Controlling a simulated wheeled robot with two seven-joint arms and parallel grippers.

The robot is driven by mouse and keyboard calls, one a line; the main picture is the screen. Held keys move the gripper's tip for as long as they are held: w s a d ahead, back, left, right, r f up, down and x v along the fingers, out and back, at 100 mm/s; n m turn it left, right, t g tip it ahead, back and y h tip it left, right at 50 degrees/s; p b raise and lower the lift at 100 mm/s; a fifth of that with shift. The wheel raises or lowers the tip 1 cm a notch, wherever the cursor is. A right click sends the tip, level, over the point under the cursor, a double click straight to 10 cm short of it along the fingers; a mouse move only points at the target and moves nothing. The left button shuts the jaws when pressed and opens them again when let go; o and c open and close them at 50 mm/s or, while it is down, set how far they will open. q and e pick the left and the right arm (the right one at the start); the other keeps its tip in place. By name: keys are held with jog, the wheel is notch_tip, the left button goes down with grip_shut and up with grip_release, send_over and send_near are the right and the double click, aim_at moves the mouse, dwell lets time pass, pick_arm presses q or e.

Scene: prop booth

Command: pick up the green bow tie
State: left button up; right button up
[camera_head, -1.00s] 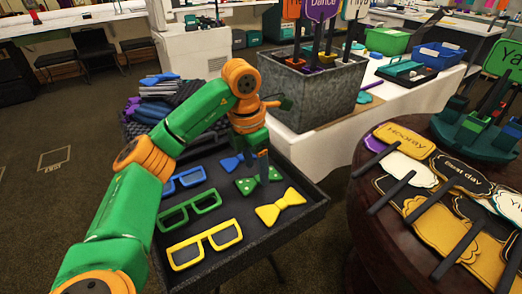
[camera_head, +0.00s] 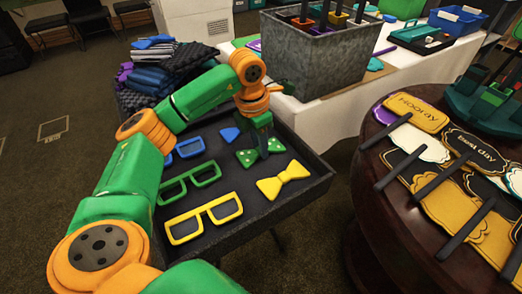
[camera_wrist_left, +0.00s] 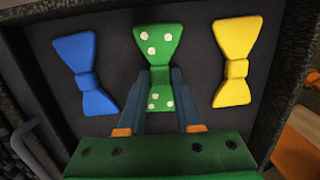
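The green bow tie (camera_head: 260,153) with white dots lies in the dark tray (camera_head: 312,188), between the blue bow tie (camera_head: 230,134) and the yellow bow tie (camera_head: 284,181). My left gripper (camera_head: 264,146) points down at its middle. In the left wrist view, the fingers (camera_wrist_left: 160,78) stand open on either side of the green bow tie's narrow knot (camera_wrist_left: 161,75). I cannot tell whether they touch it. The lower wing shows between the fingers. The blue bow tie (camera_wrist_left: 87,75) is left and the yellow one (camera_wrist_left: 237,62) right. My right gripper is out of view.
Blue, green and yellow glasses (camera_head: 204,219) lie in the tray's left and near part. A grey metal bin (camera_head: 312,62) stands behind on a white table. A round dark table (camera_head: 370,225) with sign props (camera_head: 470,148) is at the right.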

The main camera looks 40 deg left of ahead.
pick_arm(q)
grip_shut()
